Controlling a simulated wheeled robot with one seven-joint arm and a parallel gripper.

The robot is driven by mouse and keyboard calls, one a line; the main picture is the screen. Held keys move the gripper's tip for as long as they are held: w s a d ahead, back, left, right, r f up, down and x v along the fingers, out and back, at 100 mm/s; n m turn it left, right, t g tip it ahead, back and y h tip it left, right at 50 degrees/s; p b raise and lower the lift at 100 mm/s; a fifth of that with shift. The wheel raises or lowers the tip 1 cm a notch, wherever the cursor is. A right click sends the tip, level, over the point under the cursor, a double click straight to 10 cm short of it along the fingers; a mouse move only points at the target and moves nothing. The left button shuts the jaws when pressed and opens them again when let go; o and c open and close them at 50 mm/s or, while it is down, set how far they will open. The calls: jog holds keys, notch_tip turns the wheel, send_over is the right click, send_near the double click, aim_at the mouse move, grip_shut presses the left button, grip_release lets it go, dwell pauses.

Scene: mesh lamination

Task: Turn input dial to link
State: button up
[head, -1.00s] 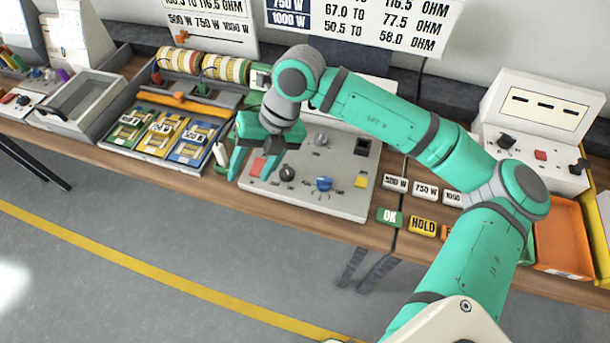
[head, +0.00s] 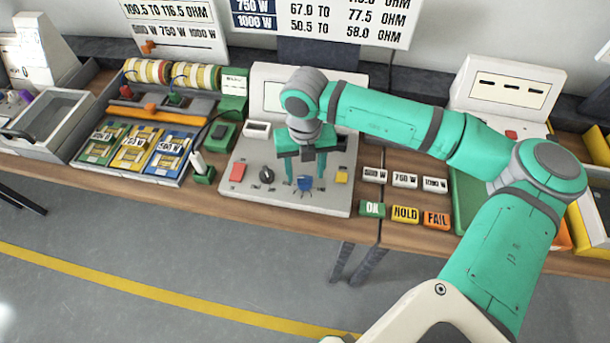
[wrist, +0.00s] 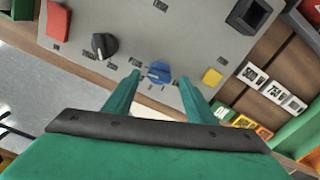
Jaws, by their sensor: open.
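The grey control panel (head: 335,200) lies on the bench and carries a blue dial (head: 305,183) and a black dial (head: 267,175). In the wrist view the blue dial (wrist: 159,72) sits at the centre and the black dial (wrist: 104,46) is up and left of it. In the wrist view the fingertips (wrist: 160,78) show gaps beside the knob.
A red button (head: 238,172) and a yellow button (head: 342,177) are on the panel. OK, HOLD (head: 405,214) and FAIL blocks lie to the right. Coloured cards (head: 132,148) lie in a tray to the left. A white plug-like piece (head: 200,165) stands beside the panel.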

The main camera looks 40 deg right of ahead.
aim_at(305, 178)
jog(key=shift+f, duration=1.55)
jog(key=c, duration=1)
